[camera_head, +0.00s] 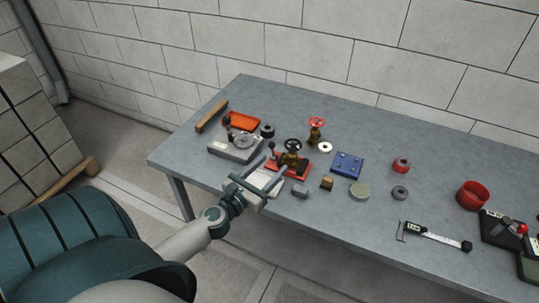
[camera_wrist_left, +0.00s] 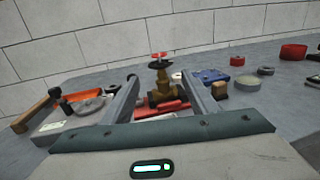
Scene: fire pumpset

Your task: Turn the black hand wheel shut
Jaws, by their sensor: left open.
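The black hand wheel (camera_head: 292,145) sits on top of a brass valve (camera_head: 291,158), which stands on a red base (camera_head: 290,166) near the table's front edge. My left gripper (camera_head: 277,160) is open and empty, its two fingers reaching toward the valve from the front left, apart from the wheel. In the left wrist view, the brass valve (camera_wrist_left: 161,86) stands beyond and between the spread fingers (camera_wrist_left: 164,88). The black wheel is seen nearly edge-on there and is hard to separate from the red wheel behind it. My right gripper is not in view.
A second brass valve with a red hand wheel (camera_head: 316,122) stands behind. A grey device (camera_head: 236,147) and an orange tray (camera_head: 242,122) are to the left. A blue block (camera_head: 347,164), a caliper (camera_head: 433,237) and a red cup (camera_head: 472,195) lie to the right. A block wall runs behind the table.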

